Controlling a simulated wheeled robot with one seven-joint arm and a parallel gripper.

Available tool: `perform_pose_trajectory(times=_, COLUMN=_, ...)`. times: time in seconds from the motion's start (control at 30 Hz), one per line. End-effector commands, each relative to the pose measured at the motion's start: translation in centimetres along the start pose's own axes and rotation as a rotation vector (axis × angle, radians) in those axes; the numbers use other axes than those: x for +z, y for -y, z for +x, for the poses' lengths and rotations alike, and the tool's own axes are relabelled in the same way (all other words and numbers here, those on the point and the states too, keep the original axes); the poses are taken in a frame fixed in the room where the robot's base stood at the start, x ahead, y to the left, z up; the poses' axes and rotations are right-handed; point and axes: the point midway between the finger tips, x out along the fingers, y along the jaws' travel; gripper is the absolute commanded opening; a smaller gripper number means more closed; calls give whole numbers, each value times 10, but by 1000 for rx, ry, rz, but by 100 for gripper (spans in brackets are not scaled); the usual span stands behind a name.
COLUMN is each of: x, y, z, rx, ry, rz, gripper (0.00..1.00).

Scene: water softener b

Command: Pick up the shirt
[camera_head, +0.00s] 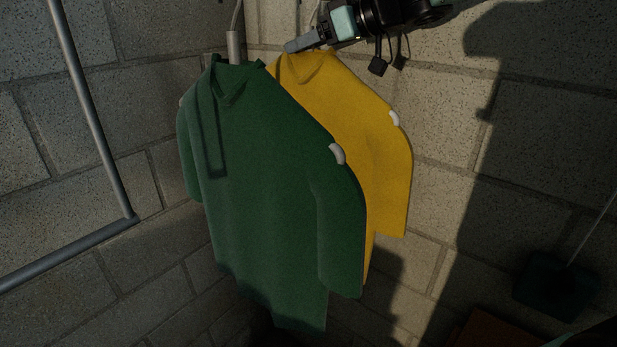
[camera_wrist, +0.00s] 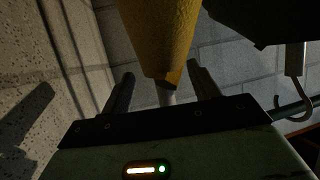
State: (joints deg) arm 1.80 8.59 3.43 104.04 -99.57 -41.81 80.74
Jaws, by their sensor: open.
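A yellow shirt (camera_head: 375,150) hangs by the corner of the block wall, partly behind a green shirt (camera_head: 265,165) that hangs in front and to its left. My gripper (camera_head: 303,43) is at the top of the yellow shirt, by its collar. In the wrist view, my gripper (camera_wrist: 160,72) is open, with one finger on each side of the yellow shirt's (camera_wrist: 160,35) narrow end and a pale hanger neck (camera_wrist: 166,96). Whether the fingers touch the neck I cannot tell. The dark shape of the other shirt (camera_wrist: 262,18) is at upper right.
The green shirt's hanger neck (camera_head: 234,46) stands left of my gripper; a hanger hook (camera_wrist: 294,85) shows at right in the wrist view. A metal rail (camera_head: 70,252) crosses the left side. A dark object (camera_head: 556,286) with a thin handle is at lower right.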

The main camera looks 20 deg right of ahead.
Motion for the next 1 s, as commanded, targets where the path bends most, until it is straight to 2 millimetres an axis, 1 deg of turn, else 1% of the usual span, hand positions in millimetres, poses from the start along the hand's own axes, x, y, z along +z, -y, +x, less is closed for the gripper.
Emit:
perform_pose_trajectory(times=0.2, x=0, y=0, z=1, rx=0, ry=0, rz=-1, gripper=61)
perform_pose_trajectory(times=0.23, x=0, y=0, z=1, rx=0, ry=0, rz=-1, gripper=58)
perform_pose_trajectory(times=0.43, x=0, y=0, z=1, rx=1, ry=0, rz=0, gripper=2)
perform_pose_trajectory(times=0.47, x=0, y=0, z=1, rx=1, ry=0, rz=0, gripper=0)
perform_pose_trajectory(times=0.77, x=-2, y=0, z=0, rx=1, ry=-2, rz=-1, gripper=0)
perform_pose_trajectory(times=1.0, x=-15, y=0, z=-5, rx=1, ry=-4, rz=-3, gripper=0)
